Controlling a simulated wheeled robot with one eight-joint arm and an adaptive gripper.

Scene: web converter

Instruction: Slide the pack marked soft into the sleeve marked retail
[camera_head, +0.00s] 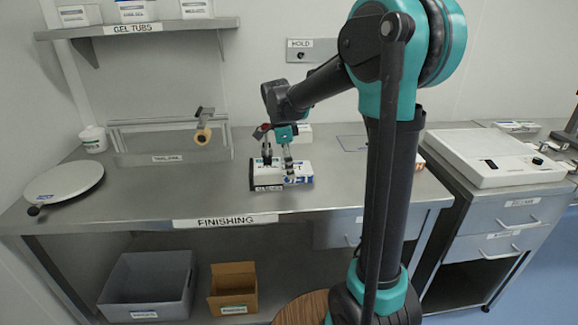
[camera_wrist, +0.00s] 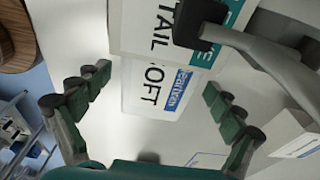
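The white pack marked soft shows only "OFT" in the wrist view (camera_wrist: 145,97), beside a blue label. It also shows in the head view (camera_head: 300,177), on the finishing bench. The sleeve marked retail (camera_wrist: 150,35) shows "TAIL" and a teal edge, and adjoins the pack's far end. The "S" is not visible, so the pack seems partly inside or under the sleeve; how deep I cannot tell. My gripper (camera_wrist: 157,83) is open, its fingers apart on either side of the pack's near part. In the head view, my gripper (camera_head: 277,158) is low over the pack and sleeve.
A grey metal arm with a dark pad (camera_wrist: 190,38) reaches over the sleeve. On the bench (camera_head: 190,203) stand a tape dispenser (camera_head: 172,158) and a round turntable (camera_head: 65,182) to the left. A white sealer-like machine (camera_head: 495,158) is at right. The bench front is clear.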

